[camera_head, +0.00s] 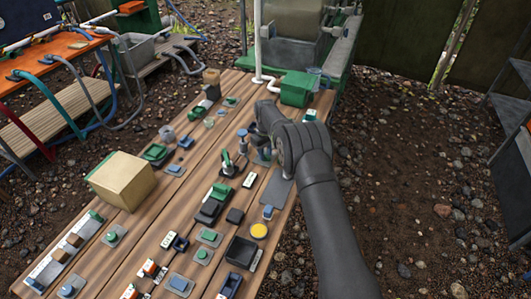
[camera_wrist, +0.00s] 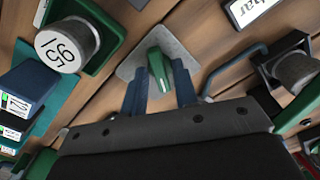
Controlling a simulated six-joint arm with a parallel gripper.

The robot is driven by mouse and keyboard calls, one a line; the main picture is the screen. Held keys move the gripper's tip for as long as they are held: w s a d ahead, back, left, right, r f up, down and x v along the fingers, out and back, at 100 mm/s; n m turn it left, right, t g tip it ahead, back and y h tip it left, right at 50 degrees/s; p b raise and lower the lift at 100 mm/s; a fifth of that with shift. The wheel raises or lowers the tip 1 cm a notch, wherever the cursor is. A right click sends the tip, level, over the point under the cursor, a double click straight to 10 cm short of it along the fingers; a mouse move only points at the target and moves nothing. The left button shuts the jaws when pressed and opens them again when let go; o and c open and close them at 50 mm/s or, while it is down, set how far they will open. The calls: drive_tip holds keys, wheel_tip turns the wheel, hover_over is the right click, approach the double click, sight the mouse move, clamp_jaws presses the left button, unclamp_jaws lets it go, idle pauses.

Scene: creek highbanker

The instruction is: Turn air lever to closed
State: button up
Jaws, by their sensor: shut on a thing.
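A green lever (camera_wrist: 160,68) stands on a grey plate (camera_wrist: 135,66) in the wrist view. My gripper (camera_wrist: 159,92) has its two blue fingers on either side of the lever and is shut on it. No label for this lever can be read, so I cannot tell its marked position. In the head view my gripper (camera_head: 263,154) is low over the right part of the wooden bench, and my dark hand hides most of the lever there.
The wooden bench (camera_head: 185,232) carries several green and blue controls close around. A cylindrical knob (camera_wrist: 68,45) and a blue bent handle (camera_wrist: 234,66) flank the lever.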

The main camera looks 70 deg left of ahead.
drive_tip(key=n, duration=0.6)
idle(0.3)
drive_tip(key=o, duration=0.5)
drive_tip(key=shift+r, duration=0.1)
drive_tip(key=shift+r, duration=3.45)
drive_tip(key=shift+f, duration=0.1)
